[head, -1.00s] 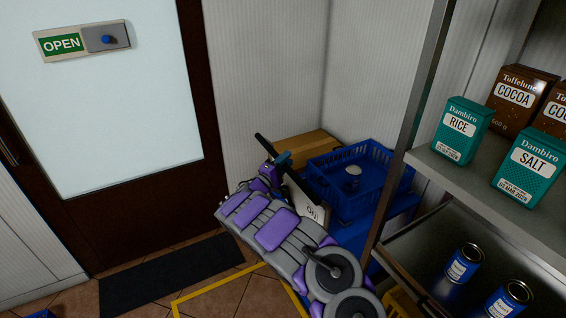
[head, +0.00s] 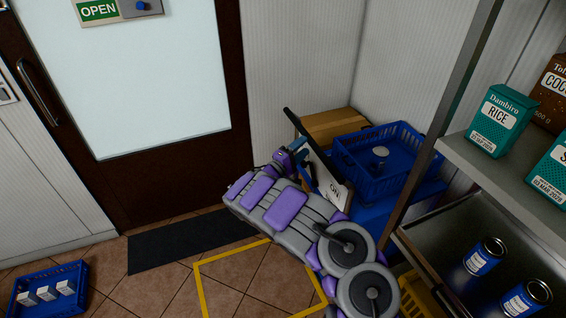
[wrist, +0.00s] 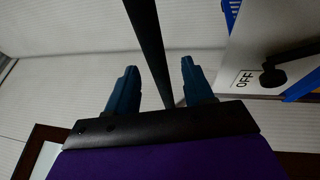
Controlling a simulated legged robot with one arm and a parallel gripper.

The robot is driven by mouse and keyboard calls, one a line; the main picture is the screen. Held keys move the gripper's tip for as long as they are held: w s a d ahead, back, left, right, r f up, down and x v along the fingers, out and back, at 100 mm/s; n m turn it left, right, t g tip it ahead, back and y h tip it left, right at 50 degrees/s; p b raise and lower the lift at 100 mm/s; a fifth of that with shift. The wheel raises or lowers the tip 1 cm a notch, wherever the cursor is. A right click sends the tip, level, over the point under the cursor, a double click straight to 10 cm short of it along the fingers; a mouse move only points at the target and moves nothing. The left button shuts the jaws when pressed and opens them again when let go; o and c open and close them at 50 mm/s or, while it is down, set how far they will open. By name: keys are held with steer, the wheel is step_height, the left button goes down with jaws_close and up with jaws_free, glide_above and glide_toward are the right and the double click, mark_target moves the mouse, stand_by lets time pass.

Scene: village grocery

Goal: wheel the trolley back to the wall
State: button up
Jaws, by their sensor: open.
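My gripper (head: 300,158) is at the handle. In the wrist view my gripper (wrist: 158,75) is open, with the black bar (wrist: 147,35) running between its two teal fingers. The white panel (wrist: 262,40) there shows a black lever and the label OFF.
A blue crate (head: 352,172) with a can and a cardboard box (head: 335,124) are at the trolley. A shelf (head: 500,170) with groceries stands close on the right. A yellow floor outline (head: 232,288), a dark mat (head: 185,240) and a blue floor crate (head: 80,270) lie left.

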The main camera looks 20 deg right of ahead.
steer(key=p+v, duration=0.2)
steer(key=v, duration=0.8)
steer(key=shift+f, duration=0.2)
steer(key=shift+s, duration=0.15)
steer(key=s+d+r+m+g, duration=0.3)
steer(key=s+d+r+g, duration=0.35)
steer(key=r, duration=0.25)
steer(key=s+d+r+m+g, duration=0.3)
steer(key=s+d+r+g, duration=0.25)
steer(key=s+r, duration=0.3)
steer(key=s+r+m+g+y, duration=0.2)
steer(key=s+r+m+y, duration=0.15)
steer(key=s, duration=0.55)
steer(key=s+a+y, duration=0.1)
steer(key=s+y, duration=0.2)
steer(key=s, duration=0.5)
steer(key=s+a+f+n+t+y, duration=0.2)
steer(key=s+a+y, duration=0.4)
steer(key=a, duration=0.6)
steer(key=s+a+f+n+t+y, duration=0.2)
steer(key=s+a+y, duration=0.4)
steer(key=s+a, duration=0.4)
steer(key=shift+a+f, duration=0.9)
steer(key=shift+a, duration=0.1)
